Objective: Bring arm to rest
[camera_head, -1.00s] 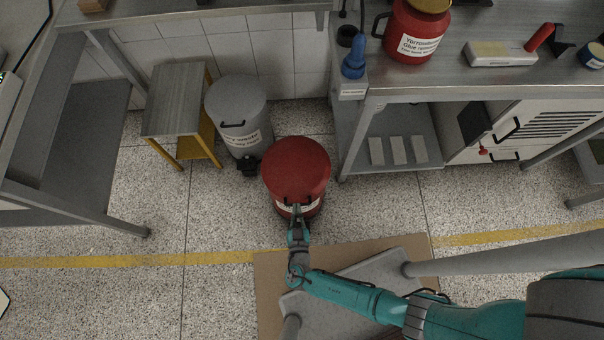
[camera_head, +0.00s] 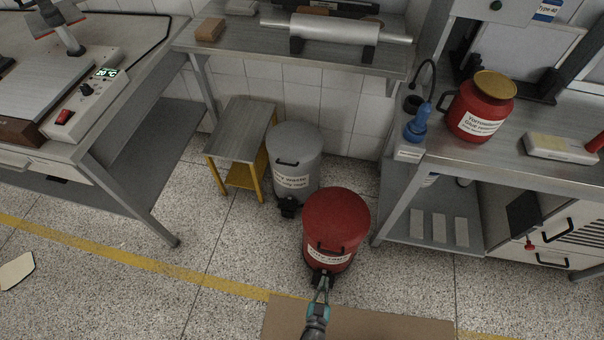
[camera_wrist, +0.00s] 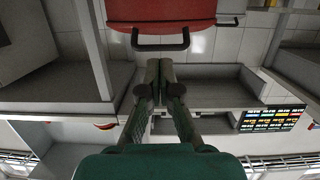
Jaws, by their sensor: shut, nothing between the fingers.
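My gripper (camera_head: 321,288) is at the bottom middle of the head view, at the front foot of a red lidded bin (camera_head: 336,222). In the wrist view my gripper (camera_wrist: 160,66) has its fingers together with nothing between them. The red bin's handle side (camera_wrist: 160,12) shows just beyond the fingertips at the top of the wrist view. I cannot tell whether the fingertips touch the bin. Most of my arm is out of the head view.
A grey bin (camera_head: 294,150) and a yellow-legged stool (camera_head: 242,133) stand behind the red bin. Benches are at the left (camera_head: 140,110) and right (camera_head: 560,165). A red glue container (camera_head: 480,108) stands on the right bench.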

